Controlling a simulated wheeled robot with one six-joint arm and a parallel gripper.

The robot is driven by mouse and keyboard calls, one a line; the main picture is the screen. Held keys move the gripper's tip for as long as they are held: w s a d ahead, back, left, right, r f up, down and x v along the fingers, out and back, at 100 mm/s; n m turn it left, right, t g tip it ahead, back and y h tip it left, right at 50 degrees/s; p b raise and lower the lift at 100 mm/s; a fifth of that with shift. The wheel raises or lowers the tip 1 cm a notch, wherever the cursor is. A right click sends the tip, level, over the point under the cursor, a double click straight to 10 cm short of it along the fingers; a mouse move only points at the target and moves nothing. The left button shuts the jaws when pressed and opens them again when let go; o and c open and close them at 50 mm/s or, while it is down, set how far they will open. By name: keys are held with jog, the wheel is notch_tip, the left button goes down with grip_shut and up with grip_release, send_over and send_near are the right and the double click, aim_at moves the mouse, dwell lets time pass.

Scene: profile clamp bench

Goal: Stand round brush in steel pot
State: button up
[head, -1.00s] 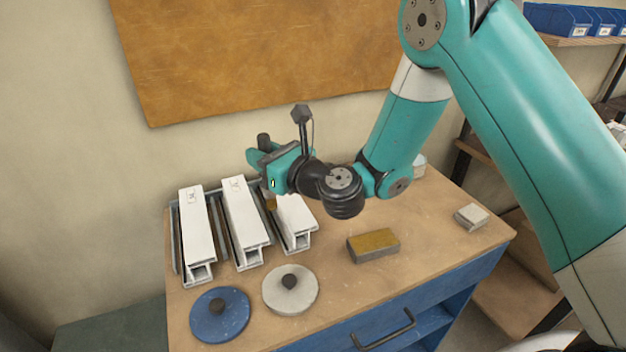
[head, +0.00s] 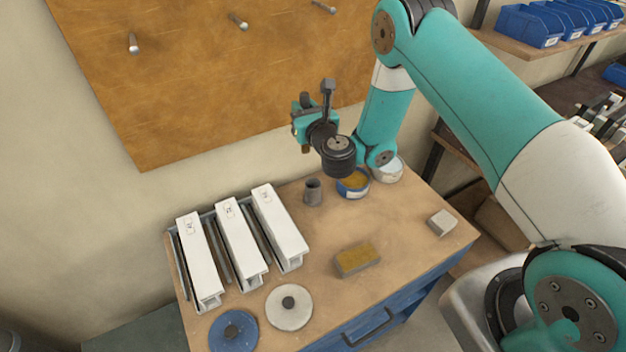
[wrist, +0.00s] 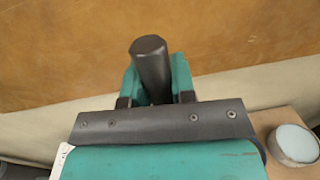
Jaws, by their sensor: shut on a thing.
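My gripper (head: 300,122) is shut on the round brush, high above the back of the bench. The brush's dark handle (wrist: 150,62) rises between the teal fingers in the wrist view. In the head view the handle top shows above the jaws, and a small brownish end (head: 305,150) shows below them. The steel pot (head: 313,192) is a small dark grey cylinder standing on the bench, below the gripper in the picture and apart from the brush. The pot is not visible in the wrist view.
White profiles (head: 239,242) lie in a rack left of the pot. A blue tin (head: 352,186) and a pale tin (head: 387,172) stand to its right. The bench's middle is clear.

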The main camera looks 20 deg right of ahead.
notch_tip(320, 180, down, 19)
jog(key=d+h+b, duration=0.1)
jog(key=d+b, duration=0.1)
jog(key=b, duration=1.3)
jog(key=shift+w+f+m+b, duration=0.15)
jog(key=shift+f+m+b, duration=0.05)
jog(key=shift+m+b, duration=0.2)
jog(key=shift+f, duration=0.2)
jog(key=o, duration=0.9)
jog(key=shift+r, duration=0.1)
